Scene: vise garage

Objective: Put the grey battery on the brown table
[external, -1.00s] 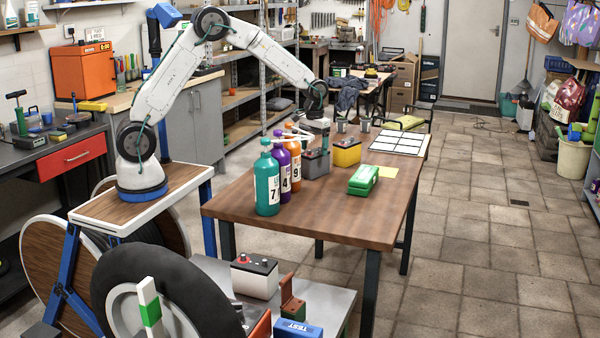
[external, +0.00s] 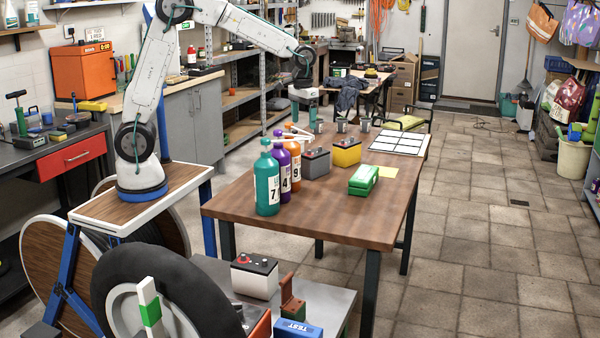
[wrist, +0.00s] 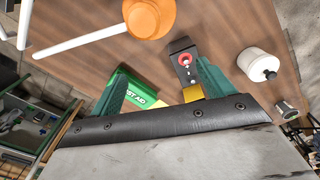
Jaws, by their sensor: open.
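The grey battery (external: 316,162) stands upright on the brown table (external: 330,215), between the orange bottle and the yellow battery. My gripper (external: 303,118) is above it, clearly apart from it, open and empty. In the wrist view, the battery's dark top with a red terminal (wrist: 184,60) shows between my two green fingers (wrist: 163,66), nearer the right one. The battery's lower part is hidden there.
Teal (external: 268,185), purple (external: 283,170) and orange (external: 295,165) bottles stand left of the battery. A yellow battery (external: 347,153) and a green first aid box (external: 363,180) are to its right. Small cans stand behind. The table's front right is clear.

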